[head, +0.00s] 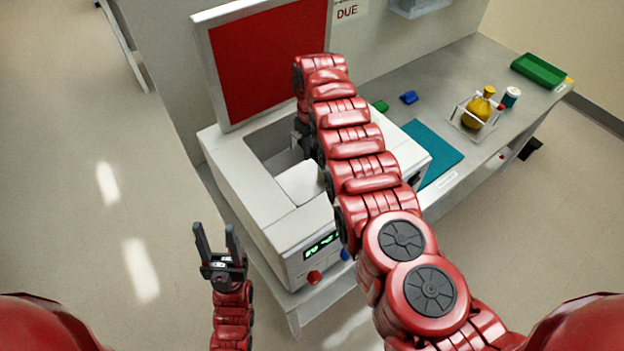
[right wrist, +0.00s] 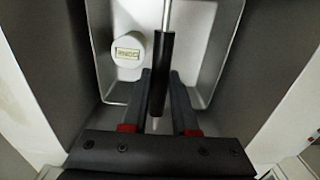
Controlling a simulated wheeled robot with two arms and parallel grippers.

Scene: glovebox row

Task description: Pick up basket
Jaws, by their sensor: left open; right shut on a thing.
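My right gripper (right wrist: 158,100) is shut on the black grip of a thin upright metal rod (right wrist: 167,14), which I take to be the basket's handle. Beyond it in the right wrist view is a pale grey tray-like basket (right wrist: 206,45) with raised walls. A white round jar (right wrist: 126,48) with a yellowish label sits at its left. In the head view my right arm reaches into the open well of a white machine (head: 238,176) and mostly hides the gripper. A pale surface (head: 300,182) shows in the well. My left gripper (head: 214,240) is open and empty, left of the machine.
The machine's red lid (head: 268,62) stands raised behind the well. Floor at left is clear.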

